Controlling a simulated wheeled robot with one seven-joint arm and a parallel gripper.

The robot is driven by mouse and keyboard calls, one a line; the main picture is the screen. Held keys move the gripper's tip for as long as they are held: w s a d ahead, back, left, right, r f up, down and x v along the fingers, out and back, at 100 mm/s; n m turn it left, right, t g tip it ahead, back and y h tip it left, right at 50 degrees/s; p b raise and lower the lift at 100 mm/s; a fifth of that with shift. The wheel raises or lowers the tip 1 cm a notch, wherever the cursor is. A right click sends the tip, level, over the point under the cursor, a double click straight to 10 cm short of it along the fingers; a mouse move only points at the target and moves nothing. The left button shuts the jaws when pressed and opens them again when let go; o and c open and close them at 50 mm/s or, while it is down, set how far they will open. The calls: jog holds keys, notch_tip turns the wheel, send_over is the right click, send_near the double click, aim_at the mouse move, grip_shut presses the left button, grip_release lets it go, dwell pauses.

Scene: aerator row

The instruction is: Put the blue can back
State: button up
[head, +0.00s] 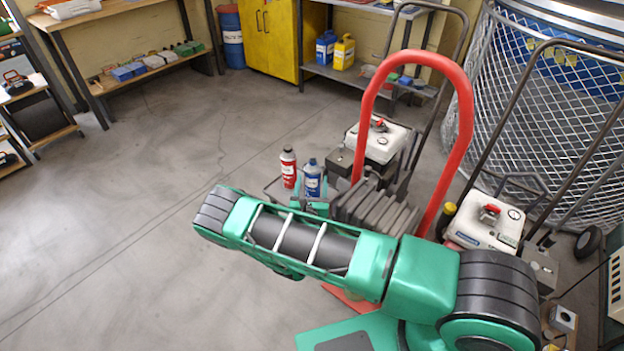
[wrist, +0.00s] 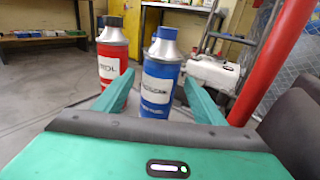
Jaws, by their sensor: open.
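The blue can (head: 312,180) with a white label and grey metal top stands upright beside a red can (head: 289,169). In the wrist view the blue can (wrist: 160,82) is straight ahead, between the two green fingers of my gripper (wrist: 160,95). The fingers are open, with a gap visible on each side of the can. The red can (wrist: 112,58) stands close on the left, behind the left finger. The can's lower end is hidden by my gripper, and what it stands on is mostly hidden by my arm in the head view.
A red curved tube (head: 466,110) rises right of the cans, beside a machine with a white engine (head: 383,142). A second white engine (head: 490,222) and a wire-mesh cage (head: 540,110) are further right. The floor (head: 130,190) on the left is clear.

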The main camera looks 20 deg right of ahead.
jog(key=v, duration=0.8)
jog(key=shift+s, duration=0.3)
jog(key=shift+a, duration=0.1)
